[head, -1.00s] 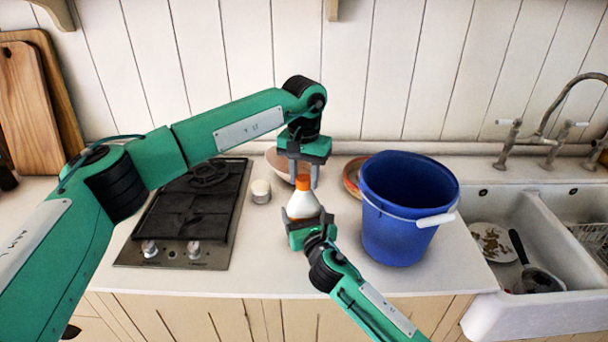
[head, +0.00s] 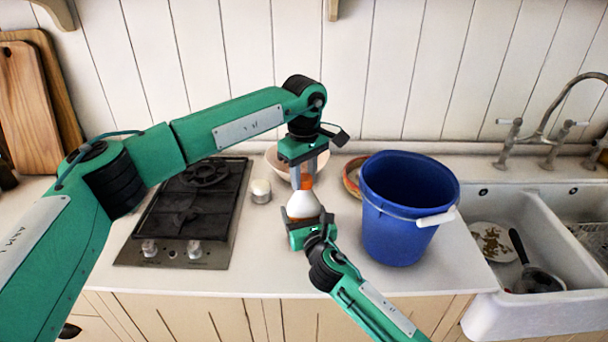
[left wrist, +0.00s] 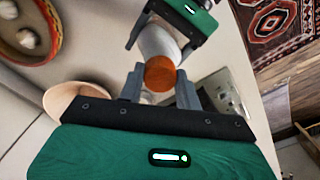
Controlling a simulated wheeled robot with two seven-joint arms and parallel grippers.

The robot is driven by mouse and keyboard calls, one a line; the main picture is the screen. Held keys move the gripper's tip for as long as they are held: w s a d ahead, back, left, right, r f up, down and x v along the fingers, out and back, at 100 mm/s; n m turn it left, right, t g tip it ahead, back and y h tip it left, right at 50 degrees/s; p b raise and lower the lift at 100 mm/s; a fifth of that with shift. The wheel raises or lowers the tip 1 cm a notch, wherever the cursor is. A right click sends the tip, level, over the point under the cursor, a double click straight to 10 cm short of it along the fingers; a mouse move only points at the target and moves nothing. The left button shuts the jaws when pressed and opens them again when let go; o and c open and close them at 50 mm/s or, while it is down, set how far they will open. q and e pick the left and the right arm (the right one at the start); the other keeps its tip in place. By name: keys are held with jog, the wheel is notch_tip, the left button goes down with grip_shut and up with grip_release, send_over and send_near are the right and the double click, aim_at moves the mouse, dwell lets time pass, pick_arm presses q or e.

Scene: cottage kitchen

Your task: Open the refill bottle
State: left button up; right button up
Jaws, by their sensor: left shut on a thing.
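The refill bottle (head: 303,208) is white with an orange cap (head: 306,184) and stands upright at the counter's middle. My left gripper (head: 303,180) comes down from above and is shut on the cap, its two fingers on either side. The left wrist view shows the orange cap (left wrist: 160,74) between my left fingers, with the white bottle body (left wrist: 160,43) behind it. My right gripper (head: 304,223) comes from the front and is shut around the bottle's lower body. The bottle's base is hidden by it.
A blue bucket (head: 400,222) with a white handle stands close at the right. A gas hob (head: 185,215) and a small white jar (head: 260,191) are at the left. A pinkish bowl (head: 277,160) and a patterned bowl (head: 350,180) are behind. The sink (head: 493,268) is far right.

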pick_arm(q)
jog(key=n, duration=0.6)
pick_arm(e)
jog(key=shift+f, duration=0.1)
pick_arm(q)
jog(key=n, duration=0.9)
jog(key=shift+n, duration=0.3)
jog(key=n, duration=0.4)
jog(key=shift+n, duration=0.3)
jog(key=n, duration=0.6)
jog(key=shift+r, duration=0.1)
jog(key=n, duration=0.4)
jog(key=shift+n, duration=0.4)
jog(key=n, duration=0.4)
jog(key=shift+n, duration=0.4)
jog(key=n, duration=0.5)
